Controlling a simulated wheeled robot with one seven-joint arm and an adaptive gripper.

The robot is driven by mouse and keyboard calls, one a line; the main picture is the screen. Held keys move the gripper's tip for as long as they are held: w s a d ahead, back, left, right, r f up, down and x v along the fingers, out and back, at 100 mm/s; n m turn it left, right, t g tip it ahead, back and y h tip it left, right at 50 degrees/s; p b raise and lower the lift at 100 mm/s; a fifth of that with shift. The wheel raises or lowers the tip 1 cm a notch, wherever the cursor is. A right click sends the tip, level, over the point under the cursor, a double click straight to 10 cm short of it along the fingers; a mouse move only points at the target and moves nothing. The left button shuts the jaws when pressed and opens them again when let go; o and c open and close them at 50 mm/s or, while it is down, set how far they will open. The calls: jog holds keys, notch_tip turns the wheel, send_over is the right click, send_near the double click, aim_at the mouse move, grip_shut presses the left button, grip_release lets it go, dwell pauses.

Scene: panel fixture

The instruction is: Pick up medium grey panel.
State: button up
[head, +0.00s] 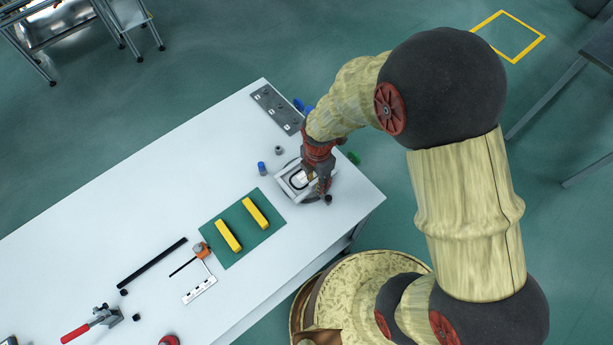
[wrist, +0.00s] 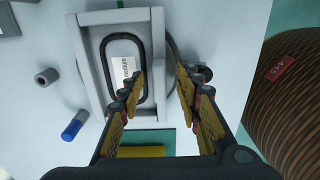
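The medium grey panel (wrist: 87,62) shows in the wrist view as a light grey frame. A black oval ring and a white label reading "medium" are inside it. In the head view the panel (head: 284,182) is on the white table, partly covered by my gripper (head: 316,186). In the wrist view my gripper (wrist: 159,84) is open. Its fingers lie on either side of the panel's right-hand bar, one over the inside and one outside. I cannot tell whether either finger touches the bar.
A green mat (head: 240,234) with two yellow bars lies lower left. A dark grey plate (head: 277,109) is at the back. The upper-left tabletop (head: 150,185) is clear.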

jog(key=c, duration=0.3)
grip_shut()
dwell(0.6)
